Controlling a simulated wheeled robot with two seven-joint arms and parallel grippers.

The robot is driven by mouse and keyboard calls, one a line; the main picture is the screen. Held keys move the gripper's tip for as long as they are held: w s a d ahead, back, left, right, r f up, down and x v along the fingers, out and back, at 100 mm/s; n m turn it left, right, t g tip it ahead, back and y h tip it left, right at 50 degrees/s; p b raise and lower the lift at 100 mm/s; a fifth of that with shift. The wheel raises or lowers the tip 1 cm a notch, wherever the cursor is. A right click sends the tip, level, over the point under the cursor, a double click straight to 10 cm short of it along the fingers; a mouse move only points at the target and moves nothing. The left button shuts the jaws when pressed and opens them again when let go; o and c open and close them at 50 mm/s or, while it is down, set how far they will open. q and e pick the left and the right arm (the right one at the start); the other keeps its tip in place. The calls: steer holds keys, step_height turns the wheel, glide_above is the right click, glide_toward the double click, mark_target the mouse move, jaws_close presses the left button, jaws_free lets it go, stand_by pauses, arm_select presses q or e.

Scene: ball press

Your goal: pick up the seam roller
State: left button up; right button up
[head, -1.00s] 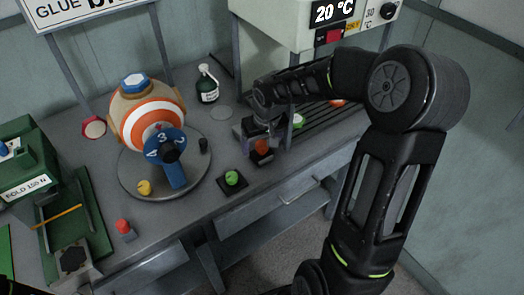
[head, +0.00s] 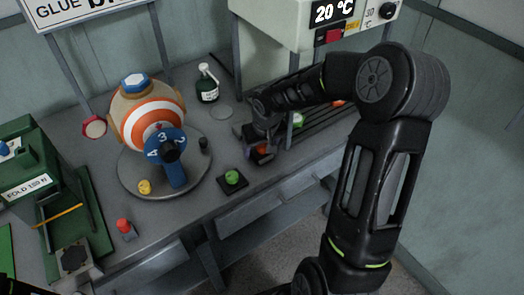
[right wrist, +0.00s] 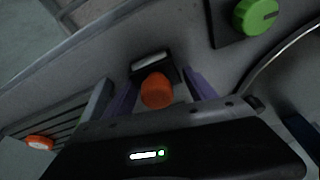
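The seam roller appears to be the piece with an orange handle end (right wrist: 157,90) and a dark frame with a pale bar, standing on the bench in the right wrist view. In the head view its orange part (head: 262,150) shows just under my right gripper (head: 258,142), which hides most of it. In the right wrist view, my right gripper (right wrist: 161,92) is open. Its two purple-padded fingers stand on either side of the orange end, with gaps visible on both sides.
A green knob on a dark plate (head: 232,178) sits at the bench front, left of my right gripper. A striped drum on a round turntable (head: 130,185) is further left. A dark bottle (head: 207,85) stands behind. A slatted rack (head: 325,120) lies to the right.

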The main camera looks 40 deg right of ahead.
jaws_close()
step_height(320, 180, up, 10)
steer(key=shift+r, duration=0.1)
stand_by(0.9)
stand_by(0.8)
